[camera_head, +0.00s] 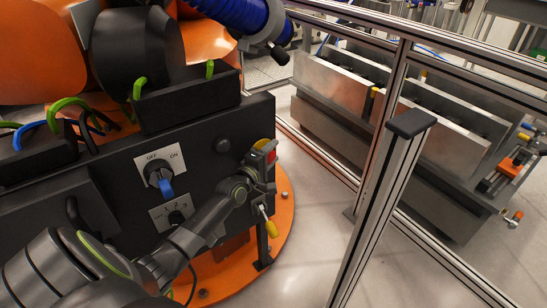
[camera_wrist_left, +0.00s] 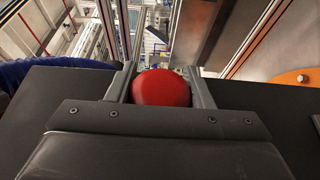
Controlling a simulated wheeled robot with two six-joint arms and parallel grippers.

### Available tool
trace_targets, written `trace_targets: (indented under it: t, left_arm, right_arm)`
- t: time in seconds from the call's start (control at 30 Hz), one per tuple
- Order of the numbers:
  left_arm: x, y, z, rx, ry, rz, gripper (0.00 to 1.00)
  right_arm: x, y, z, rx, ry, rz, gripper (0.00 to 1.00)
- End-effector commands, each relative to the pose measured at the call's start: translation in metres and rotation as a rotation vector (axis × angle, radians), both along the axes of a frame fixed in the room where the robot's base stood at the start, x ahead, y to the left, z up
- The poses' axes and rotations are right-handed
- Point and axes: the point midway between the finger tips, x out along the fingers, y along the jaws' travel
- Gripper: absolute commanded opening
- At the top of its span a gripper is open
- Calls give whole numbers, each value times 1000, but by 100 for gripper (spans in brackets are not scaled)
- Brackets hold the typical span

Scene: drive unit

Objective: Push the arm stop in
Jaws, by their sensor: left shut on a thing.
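The arm stop is a red mushroom button (camera_head: 271,157) on a yellow backing (camera_head: 263,145), at the right end of the black drive unit's front (camera_head: 215,168). My left gripper (camera_head: 268,168) reaches it from the lower left and partly covers it. In the left wrist view the red button (camera_wrist_left: 161,88) sits between the two grey fingers, which are closed on its sides. How deep the button sits cannot be told. My right gripper is in neither view.
An OFF/ON switch with a blue handle (camera_head: 166,187) and a smaller selector (camera_head: 176,217) are left of the gripper. A yellow-ended lever (camera_head: 271,228) hangs below it. A fence post (camera_head: 385,205) stands right, with open floor (camera_head: 310,240) between.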

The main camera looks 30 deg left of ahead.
Motion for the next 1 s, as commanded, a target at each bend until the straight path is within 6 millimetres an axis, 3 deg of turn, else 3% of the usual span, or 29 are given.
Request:
trace_targets:
  t: [0.13, 0.17, 0.3, 0.67, 0.87, 1.0]
  left_arm:
    - [0, 2, 2, 4, -2, 2, 6]
    - [0, 2, 2, 4, -2, 2, 51]
    - [0, 1, 2, 3, -2, 1, 69]
    - [-4, 1, 2, 2, -1, 1, 70]
    - [-31, 1, 4, 2, 2, 1, 70]
    - [-61, 1, 4, 2, 2, 1, 70]
  right_arm:
    - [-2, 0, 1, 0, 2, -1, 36]
    - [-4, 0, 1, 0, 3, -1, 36]
    - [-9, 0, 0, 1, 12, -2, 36]
    - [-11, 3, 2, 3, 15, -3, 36]
    - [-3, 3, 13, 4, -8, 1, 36]
    - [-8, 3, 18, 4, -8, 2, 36]
